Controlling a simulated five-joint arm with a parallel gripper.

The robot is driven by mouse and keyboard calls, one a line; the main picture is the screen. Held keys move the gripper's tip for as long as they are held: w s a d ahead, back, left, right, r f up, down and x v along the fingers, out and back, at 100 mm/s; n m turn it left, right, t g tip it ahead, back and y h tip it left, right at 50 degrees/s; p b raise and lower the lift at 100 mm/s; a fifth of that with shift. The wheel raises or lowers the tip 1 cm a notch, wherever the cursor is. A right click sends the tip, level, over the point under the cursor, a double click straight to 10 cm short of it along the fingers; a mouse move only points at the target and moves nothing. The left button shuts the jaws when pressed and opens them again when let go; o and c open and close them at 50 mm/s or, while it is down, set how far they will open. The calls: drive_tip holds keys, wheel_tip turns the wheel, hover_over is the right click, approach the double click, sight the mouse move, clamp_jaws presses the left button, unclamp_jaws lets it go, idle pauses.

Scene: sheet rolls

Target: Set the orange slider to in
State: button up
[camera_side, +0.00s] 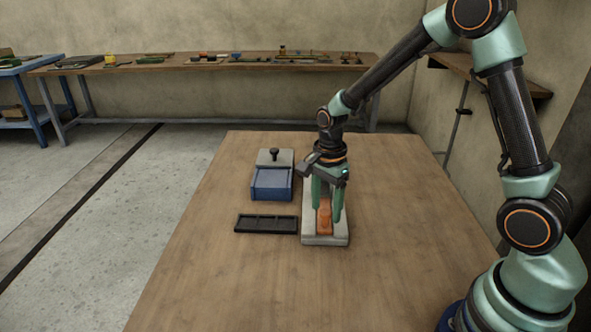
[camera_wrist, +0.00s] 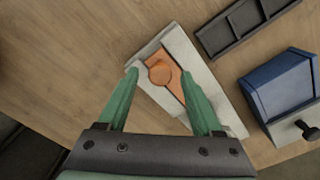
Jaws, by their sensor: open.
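The orange slider (camera_side: 324,214) sits on a pale grey base (camera_side: 325,240) on the wooden table. In the wrist view the orange slider (camera_wrist: 161,73) has a round knob and lies in a channel of the grey base (camera_wrist: 217,107). My gripper (camera_side: 325,214) is open, with its green fingers pointing down at the slider. In the wrist view my gripper (camera_wrist: 160,72) has one finger on each side of the knob. I cannot tell whether either finger touches it. The fingers hide part of the base.
A blue box (camera_side: 271,184) with a grey top and a black knob (camera_side: 274,155) stands left of the base. A black divided tray (camera_side: 266,224) lies close to the base's left side. The table (camera_side: 400,200) is clear to the right and front.

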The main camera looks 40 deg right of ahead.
drive_tip(key=shift+f, duration=0.2)
drive_tip(key=shift+c, duration=0.4)
clamp_jaws()
drive_tip(key=shift+w+r, duration=0.1)
idle(0.9)
